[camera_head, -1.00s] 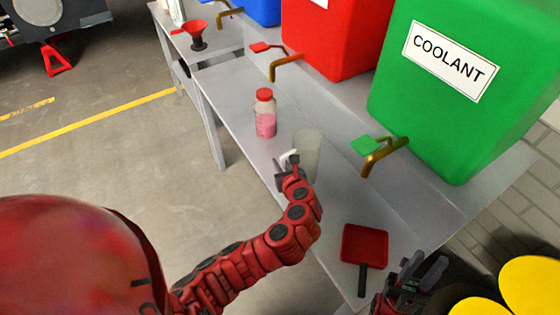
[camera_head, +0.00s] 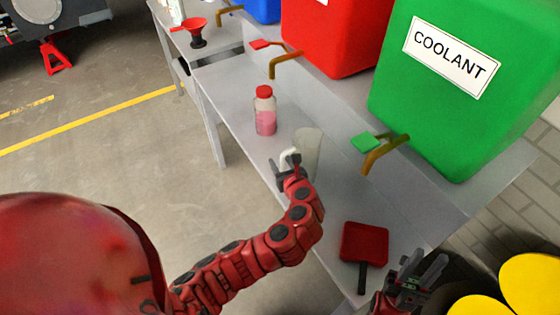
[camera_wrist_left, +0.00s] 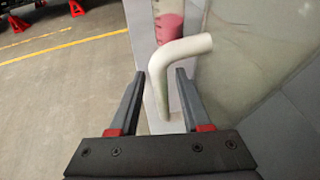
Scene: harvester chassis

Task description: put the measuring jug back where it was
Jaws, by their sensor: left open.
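In the left wrist view the handle (camera_wrist_left: 172,62) lies between and just beyond the two fingers of the left gripper (camera_wrist_left: 160,88), and the jug body (camera_wrist_left: 245,55) fills the right side. The left gripper is open, with a gap on each side of the handle. My right gripper (camera_head: 418,272) is at the bench's right front edge, its fingers apart and nothing between them.
A bottle of pink liquid with a red cap (camera_head: 265,112) stands left of the jug. A red scoop-like tool (camera_head: 364,242) lies on the bench near the right gripper. The green coolant tank (camera_head: 465,85) and its tap (camera_head: 380,150) rise behind.

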